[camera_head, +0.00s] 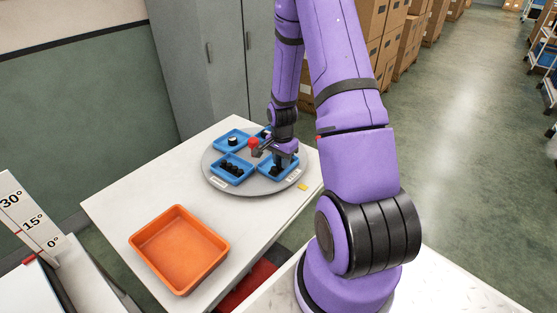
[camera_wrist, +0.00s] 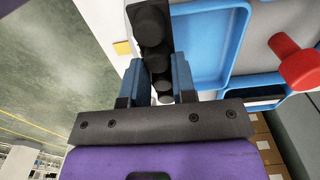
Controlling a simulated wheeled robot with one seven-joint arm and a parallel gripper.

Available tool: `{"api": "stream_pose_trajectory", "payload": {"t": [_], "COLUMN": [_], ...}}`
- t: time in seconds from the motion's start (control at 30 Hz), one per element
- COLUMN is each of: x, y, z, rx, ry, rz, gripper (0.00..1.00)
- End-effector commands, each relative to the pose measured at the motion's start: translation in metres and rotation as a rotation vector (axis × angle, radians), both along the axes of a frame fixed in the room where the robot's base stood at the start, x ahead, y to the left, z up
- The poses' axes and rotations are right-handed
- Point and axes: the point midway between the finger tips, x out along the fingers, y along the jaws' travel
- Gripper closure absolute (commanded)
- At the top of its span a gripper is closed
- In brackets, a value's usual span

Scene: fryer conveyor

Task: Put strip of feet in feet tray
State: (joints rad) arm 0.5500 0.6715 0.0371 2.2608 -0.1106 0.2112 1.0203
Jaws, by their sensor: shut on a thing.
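A black strip of round feet (camera_wrist: 152,28) is between the two fingers of my gripper (camera_wrist: 157,75) in the wrist view, and the gripper is shut on it. In the head view my gripper (camera_head: 285,160) is over the right-hand blue tray (camera_head: 266,173) on a grey turntable (camera_head: 245,188). The wrist view shows a blue tray (camera_wrist: 233,45) beside the strip. The strip's height above the tray cannot be told. Another blue tray (camera_head: 223,177) at the front left of the turntable holds several black round pieces. Which tray is the feet tray cannot be read.
A red knob (camera_head: 254,143) stands near the turntable's middle. More blue trays (camera_head: 226,147) sit at its back. An empty orange bin (camera_head: 215,270) stands on the white table (camera_head: 110,205) at the front left. A small yellow piece (camera_head: 302,187) lies at the right table edge.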

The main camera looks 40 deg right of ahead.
Motion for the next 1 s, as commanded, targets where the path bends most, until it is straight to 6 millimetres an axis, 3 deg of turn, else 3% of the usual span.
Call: {"api": "stream_pose_trajectory", "payload": {"t": [0.2,0.47,0.7,1.0], "x": [0.032,0.045,0.045,0.046], "y": [-0.021,-0.029,-0.029,-0.029], "z": [-0.004,-0.005,-0.037,-0.04], "rx": [0.0,0.0,0.001,-0.001], "ry": [-0.002,0.0,0.001,-0.001], "rz": [0.0,0.002,0.001,0.002], "gripper": [0.99,0.99,0.99,0.99]}}
